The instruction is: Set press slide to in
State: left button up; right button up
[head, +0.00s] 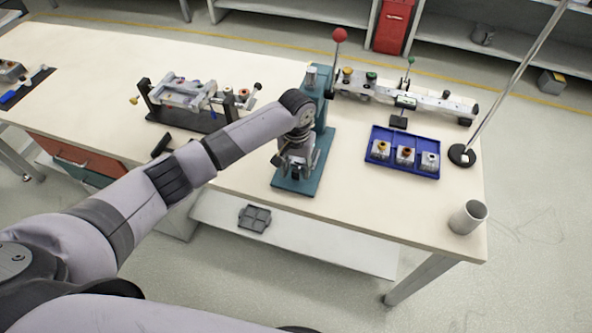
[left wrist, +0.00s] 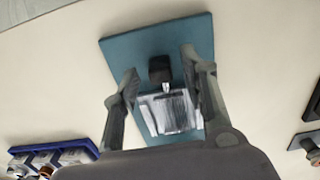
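The press is a teal stand (head: 318,90) with a red ball lever (head: 339,35), on a teal base plate (head: 312,185) near the table's front edge. My left arm reaches over it. My left gripper (head: 295,172) points down over the front of the base and hides much of the press. In the left wrist view, the left gripper (left wrist: 160,72) is open, its fingers apart on either side of a black knob (left wrist: 160,69). The knob is on a silver slide block (left wrist: 172,112) over the teal plate (left wrist: 118,45). I cannot tell whether the fingers touch it. The right gripper is out of view.
A blue tray (head: 402,171) with three small blocks lies right of the press. A rail fixture (head: 430,103) is behind it. A clamp fixture (head: 185,95) stands left. A lamp pole (head: 505,85) and a grey cup (head: 468,217) are at right.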

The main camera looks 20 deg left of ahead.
pick_arm(q)
notch_tip(320, 180, up, 11)
jog(key=shift+f, duration=0.2)
